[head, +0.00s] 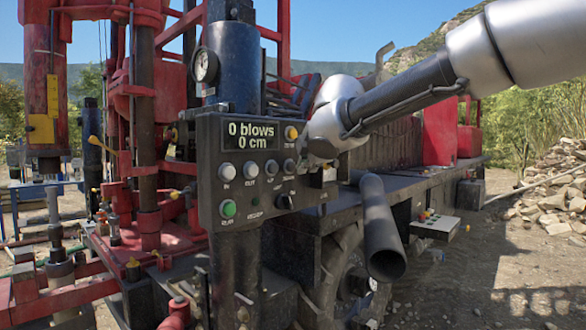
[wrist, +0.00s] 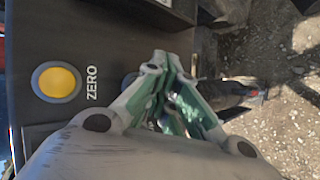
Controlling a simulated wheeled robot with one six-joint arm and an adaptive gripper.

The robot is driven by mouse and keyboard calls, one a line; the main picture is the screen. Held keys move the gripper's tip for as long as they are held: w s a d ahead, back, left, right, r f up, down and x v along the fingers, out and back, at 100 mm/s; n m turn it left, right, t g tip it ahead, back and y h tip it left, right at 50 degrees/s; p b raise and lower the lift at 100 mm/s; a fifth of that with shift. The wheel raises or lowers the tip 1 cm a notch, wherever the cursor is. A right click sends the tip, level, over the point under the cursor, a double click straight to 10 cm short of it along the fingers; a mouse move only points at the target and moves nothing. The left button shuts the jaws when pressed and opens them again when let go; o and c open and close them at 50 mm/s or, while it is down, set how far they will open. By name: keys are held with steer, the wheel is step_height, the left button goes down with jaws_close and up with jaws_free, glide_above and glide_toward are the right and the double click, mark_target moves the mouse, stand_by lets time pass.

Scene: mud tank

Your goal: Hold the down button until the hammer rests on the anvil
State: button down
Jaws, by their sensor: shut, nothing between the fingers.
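The control panel (head: 240,185) is dark and carries a lit display (head: 253,135) reading 0 blows, 0 cm. Its white buttons sit in a row. The left two read IN and OUT; the two (head: 274,167) (head: 289,166) nearer my gripper have labels I cannot read, so I cannot tell which is down. My gripper (head: 312,155) is shut and empty at the panel's right edge. In the wrist view its fingertips (wrist: 165,65) are beside the yellow ZERO button (wrist: 57,82); contact with any button is unclear. A red cylinder (head: 38,85), apparently the hammer, hangs above a metal post (head: 54,205), possibly the anvil.
A green RUN button (head: 228,208) and a black knob (head: 284,202) are lower on the panel. A pressure gauge (head: 204,65) is above it. A large dark pipe (head: 380,235) juts out below my arm. Rubble (head: 555,195) lies at right, with open ground before it.

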steer(key=shift+w+a, duration=0.2)
steer(key=shift+a, duration=0.1)
steer(key=shift+w+a, duration=0.35)
steer(key=shift+a, duration=0.1)
stand_by(0.8)
steer(key=shift+d, duration=0.1)
stand_by(3.1)
steer(key=shift+s+d, duration=0.6)
steer(key=shift+d, duration=0.05)
steer(key=s+d, duration=0.1)
steer(key=d, duration=0.1)
steer(key=s+d, duration=0.2)
stand_by(0.4)
